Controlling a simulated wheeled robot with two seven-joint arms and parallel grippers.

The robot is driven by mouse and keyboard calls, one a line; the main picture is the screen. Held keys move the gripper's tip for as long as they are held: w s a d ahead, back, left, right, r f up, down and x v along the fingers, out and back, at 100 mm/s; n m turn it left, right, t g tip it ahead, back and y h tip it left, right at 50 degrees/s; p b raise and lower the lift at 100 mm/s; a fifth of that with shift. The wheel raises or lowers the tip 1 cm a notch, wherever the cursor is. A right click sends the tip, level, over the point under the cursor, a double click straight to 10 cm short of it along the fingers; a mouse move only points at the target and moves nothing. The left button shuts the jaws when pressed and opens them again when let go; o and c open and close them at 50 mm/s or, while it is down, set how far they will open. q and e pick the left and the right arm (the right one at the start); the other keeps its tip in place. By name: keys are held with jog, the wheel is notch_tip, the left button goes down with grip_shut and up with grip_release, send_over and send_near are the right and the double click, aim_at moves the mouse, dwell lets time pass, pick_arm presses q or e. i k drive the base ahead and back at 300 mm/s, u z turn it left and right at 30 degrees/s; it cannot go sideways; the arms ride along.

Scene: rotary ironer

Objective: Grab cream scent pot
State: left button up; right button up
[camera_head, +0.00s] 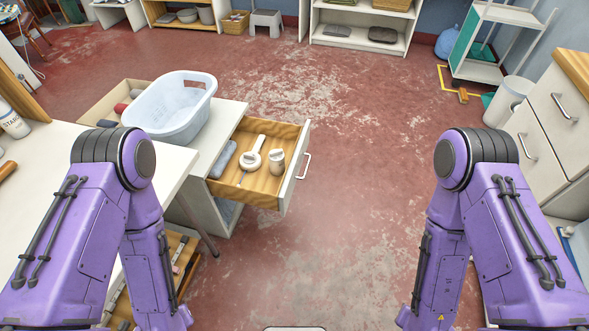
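A small cream pot with a lid-like top (276,163), which looks like the scent pot, sits in the open wooden drawer (232,192), near its front and right side. A cream item with a round end and a handle (251,160) lies just left of it in the drawer. A grey-blue item (223,160) lies along the drawer's left side. Both my purple arms hang down at the left and right of the view. Neither gripper is in the picture, so whether they are open or shut is hidden.
A white laundry basket (170,105) stands on the counter behind the drawer. A white table (60,150) is at left, with a starch container (13,122). White drawers (550,125) and a white bin (508,100) are at right. The red floor between is clear.

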aim_at(276, 168)
jog(key=z, duration=1.25)
jog(key=i, duration=2.05)
jog(key=u, duration=1.95)
